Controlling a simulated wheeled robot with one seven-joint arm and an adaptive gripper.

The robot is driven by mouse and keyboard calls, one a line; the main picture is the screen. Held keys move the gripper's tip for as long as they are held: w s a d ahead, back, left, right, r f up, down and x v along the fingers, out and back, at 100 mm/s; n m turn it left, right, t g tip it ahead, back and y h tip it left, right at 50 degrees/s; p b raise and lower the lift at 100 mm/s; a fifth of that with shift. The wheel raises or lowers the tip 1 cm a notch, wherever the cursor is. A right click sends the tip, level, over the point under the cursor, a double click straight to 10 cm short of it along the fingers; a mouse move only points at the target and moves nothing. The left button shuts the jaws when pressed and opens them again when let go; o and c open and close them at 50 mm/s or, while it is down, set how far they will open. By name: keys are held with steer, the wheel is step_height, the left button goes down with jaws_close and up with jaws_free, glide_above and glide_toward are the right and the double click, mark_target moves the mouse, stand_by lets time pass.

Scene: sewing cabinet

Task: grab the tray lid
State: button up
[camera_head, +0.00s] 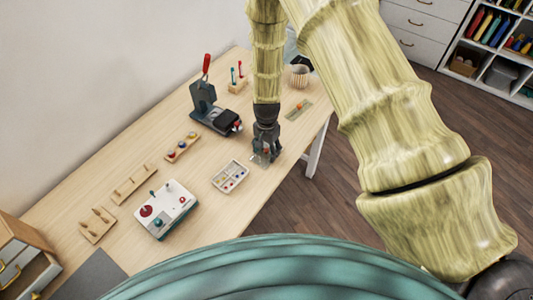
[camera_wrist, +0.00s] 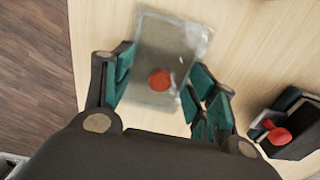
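The tray lid is a clear, roughly rectangular plate (camera_wrist: 178,43) with a round red knob (camera_wrist: 159,79), seen in the wrist view. My gripper (camera_wrist: 160,72) is open, with its teal-padded fingers spread on either side of the red knob, close to the lid's side edges. The lid sits slightly turned relative to the fingers. I cannot tell whether the pads touch its edges. In the head view my gripper (camera_head: 264,157) points down low over the table and largely hides the lid. The white compartment tray (camera_head: 219,187) stands uncovered to the left, holding small coloured pieces.
On the wooden table (camera_head: 205,160), a dark press with a red handle (camera_head: 204,95) stands behind left. A white box with knobs (camera_head: 166,209) and wooden peg boards (camera_head: 134,184) lie further left.

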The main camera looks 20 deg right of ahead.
steer(key=shift+s, duration=0.1)
jaws_close()
